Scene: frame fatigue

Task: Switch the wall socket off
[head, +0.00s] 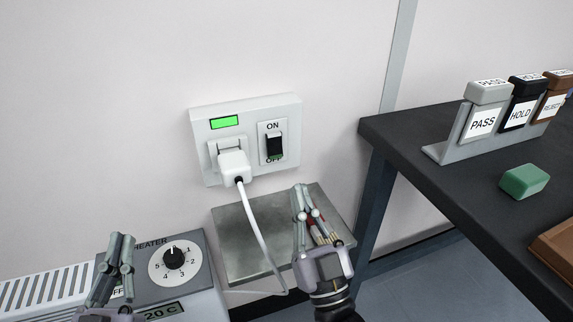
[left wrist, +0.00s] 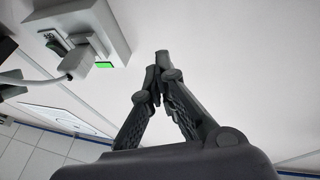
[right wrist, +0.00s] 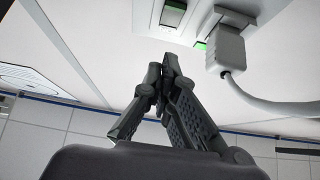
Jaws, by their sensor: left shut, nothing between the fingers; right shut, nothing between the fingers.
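The white wall socket (head: 197,128) has a lit green indicator (head: 224,122) and a black rocker switch (head: 274,145) between ON and OFF labels. The rocker's lower end, with green on it, partly covers the OFF label. A white plug (head: 233,163) sits in the socket beside the switch. My right gripper (head: 304,188) is shut and empty, below and right of the switch, apart from it. In the right wrist view its fingertips (right wrist: 163,62) are near the socket and plug (right wrist: 226,48). My left gripper (head: 121,236) is shut and empty over the heater.
The heater (head: 196,254) with its dial (head: 174,257) stands at lower left. A grey metal plate (head: 235,245) lies below the socket, with the plug's cord (head: 259,235) across it. A dark table (head: 410,137) at right holds a sign stand (head: 447,148) and a green block (head: 524,181).

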